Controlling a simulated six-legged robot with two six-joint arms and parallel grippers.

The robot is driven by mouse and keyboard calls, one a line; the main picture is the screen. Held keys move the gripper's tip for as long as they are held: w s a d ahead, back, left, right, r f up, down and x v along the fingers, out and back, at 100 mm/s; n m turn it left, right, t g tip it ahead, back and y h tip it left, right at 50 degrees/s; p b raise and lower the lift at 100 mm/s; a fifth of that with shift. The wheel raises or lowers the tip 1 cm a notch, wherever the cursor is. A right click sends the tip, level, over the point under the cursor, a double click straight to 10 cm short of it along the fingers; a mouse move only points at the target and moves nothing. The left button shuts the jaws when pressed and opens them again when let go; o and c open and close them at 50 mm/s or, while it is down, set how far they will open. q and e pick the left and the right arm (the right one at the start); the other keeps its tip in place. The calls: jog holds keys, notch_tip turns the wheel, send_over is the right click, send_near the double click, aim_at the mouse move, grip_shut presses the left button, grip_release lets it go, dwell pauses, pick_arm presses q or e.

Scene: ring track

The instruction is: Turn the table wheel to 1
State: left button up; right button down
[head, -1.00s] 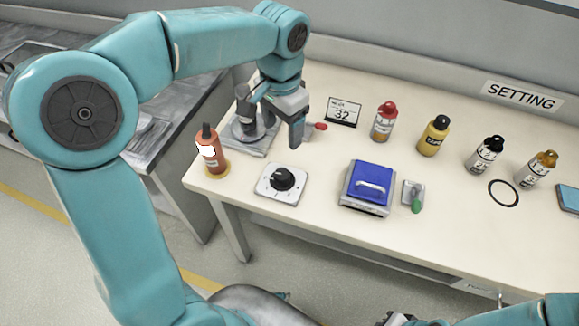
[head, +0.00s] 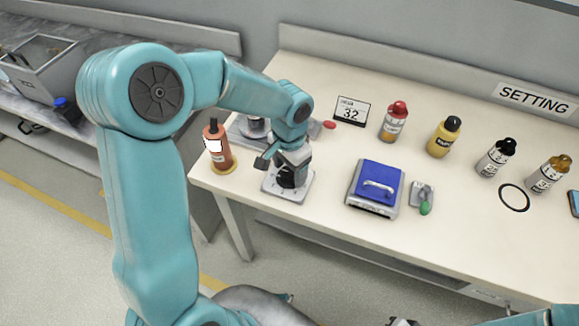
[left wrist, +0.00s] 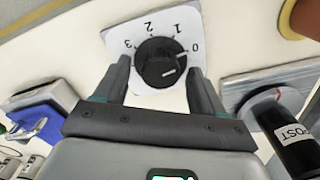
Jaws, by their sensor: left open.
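The table wheel is a black round knob (left wrist: 160,62) on a white square plate (left wrist: 150,22) marked 0, 1, 2 and 3. A pale line on the knob points toward the right, on the side of the 0. My left gripper (head: 287,172) is open, with its fingers on either side of the knob in the left wrist view (left wrist: 160,72). I cannot tell if the fingers touch it. In the head view the gripper hides most of the knob, and the plate (head: 290,190) shows around it.
An orange bottle (head: 216,150) stands just left of the plate. A grey device (head: 243,133) is behind it. Several bottles stand farther right. A sign (head: 351,111) reads 32.

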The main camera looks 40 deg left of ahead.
pick_arm(q)
jog(key=c, duration=1.1)
jog(key=shift+o, duration=0.2)
jog(key=n+b, duration=0.2)
jog(key=n, duration=0.1)
jog(key=shift+w+f, duration=0.1)
jog(key=shift+a+n+b, duration=0.1)
jog(key=shift+n+b, duration=0.95)
jog(key=shift+n, duration=1.25)
jog(key=shift+r, duration=0.2)
jog(key=o, duration=1.1)
jog(key=shift+c, duration=0.2)
